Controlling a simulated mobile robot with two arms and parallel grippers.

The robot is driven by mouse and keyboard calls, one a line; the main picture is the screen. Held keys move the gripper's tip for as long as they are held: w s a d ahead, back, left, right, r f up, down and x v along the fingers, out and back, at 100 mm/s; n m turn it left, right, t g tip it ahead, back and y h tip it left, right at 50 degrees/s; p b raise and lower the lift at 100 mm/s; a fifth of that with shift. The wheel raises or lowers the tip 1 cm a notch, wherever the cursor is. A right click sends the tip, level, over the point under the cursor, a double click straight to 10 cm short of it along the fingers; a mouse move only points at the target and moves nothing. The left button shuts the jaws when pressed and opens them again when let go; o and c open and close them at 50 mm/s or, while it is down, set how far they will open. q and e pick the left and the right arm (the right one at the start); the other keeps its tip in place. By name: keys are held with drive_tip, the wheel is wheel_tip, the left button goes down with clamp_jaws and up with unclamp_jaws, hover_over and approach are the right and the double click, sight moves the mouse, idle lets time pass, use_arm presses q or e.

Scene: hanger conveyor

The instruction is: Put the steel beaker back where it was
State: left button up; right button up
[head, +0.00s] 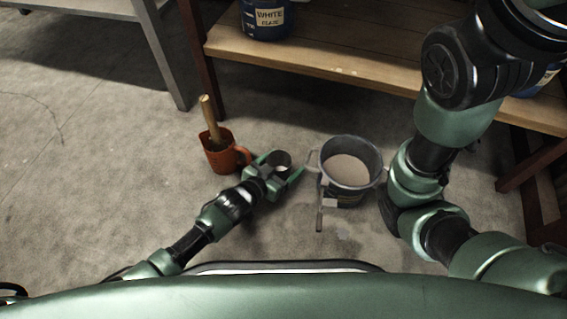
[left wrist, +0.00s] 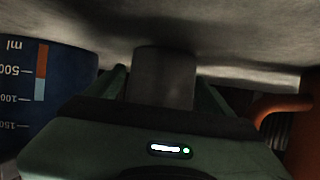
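The steel beaker (head: 282,158) stands low at the floor, between the orange jug and the grey bucket. My left gripper (head: 281,170) is around it, one finger on each side. In the left wrist view the beaker (left wrist: 164,76) is between the two fingers (left wrist: 162,92), with a narrow dark gap at its left side; the right side looks very close. The fingers appear open. The beaker's lower part is partly hidden by the gripper.
An orange jug (head: 226,157) with a wooden-handled tool (head: 211,118) stands just left. A grey bucket (head: 348,163) with pale contents stands just right. A wooden shelf (head: 330,62) bears a blue container (head: 266,20) behind. The floor at left is clear.

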use_arm(q)
drive_tip(key=shift+r, duration=0.3)
drive_tip(key=p+v, duration=0.7)
drive_tip(key=v, duration=0.4)
drive_tip(key=shift+p, duration=0.4)
drive_tip(key=shift+s+a, duration=0.35)
drive_tip(key=shift+s, duration=0.05)
